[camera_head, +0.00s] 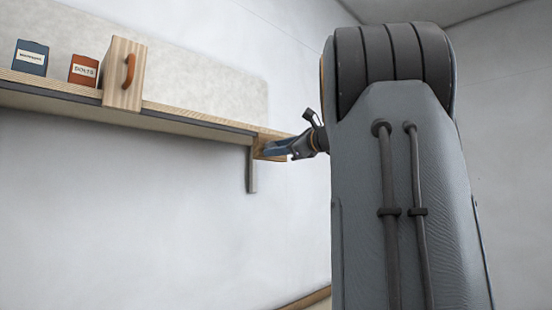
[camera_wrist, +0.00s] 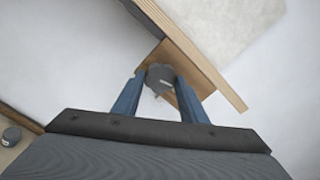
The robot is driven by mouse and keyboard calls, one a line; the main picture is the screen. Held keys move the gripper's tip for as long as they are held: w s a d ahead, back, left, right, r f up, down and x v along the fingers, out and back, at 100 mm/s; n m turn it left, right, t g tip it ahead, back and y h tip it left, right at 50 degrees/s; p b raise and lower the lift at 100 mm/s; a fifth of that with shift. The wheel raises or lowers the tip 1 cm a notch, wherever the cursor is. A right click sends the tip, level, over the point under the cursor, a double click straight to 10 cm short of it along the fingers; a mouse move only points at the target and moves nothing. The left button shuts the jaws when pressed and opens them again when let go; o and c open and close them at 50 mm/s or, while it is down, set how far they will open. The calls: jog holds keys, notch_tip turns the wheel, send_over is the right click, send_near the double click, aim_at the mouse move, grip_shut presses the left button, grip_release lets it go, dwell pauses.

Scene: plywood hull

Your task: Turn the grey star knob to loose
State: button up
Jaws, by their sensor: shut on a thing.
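The grey star knob (camera_wrist: 160,77) shows in the wrist view between the two blue fingers of my gripper (camera_wrist: 158,90). The fingers touch it from both sides, and my gripper is shut on it. The knob sits in front of a wooden block (camera_wrist: 192,100) at the end of the shelf. In the head view my gripper (camera_head: 288,150) reaches that block (camera_head: 265,148) from the right. The knob itself cannot be made out there. Its turn position cannot be read.
A wooden shelf (camera_head: 195,117) runs along the white wall. On it stand a blue box (camera_head: 31,57), an orange box labelled BOLTS (camera_head: 83,70) and a wooden block (camera_head: 118,85) with an orange handle. A grey bracket (camera_head: 251,172) hangs below the shelf end. A dark round thing (camera_wrist: 12,134) lies lower left.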

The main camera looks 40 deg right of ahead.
jog(key=shift+r+n+b, duration=0.1)
jog(key=shift+n+b, duration=6.7)
jog(key=shift+n, duration=0.5)
jog(key=o, duration=0.7)
jog(key=shift+s+d+b, duration=0.2)
jog(key=shift+s+b, duration=0.15)
jog(key=shift+s, duration=1.6)
jog(key=shift+s+d+b, duration=0.15)
jog(key=shift+s+b, duration=0.2)
jog(key=shift+s, duration=1.6)
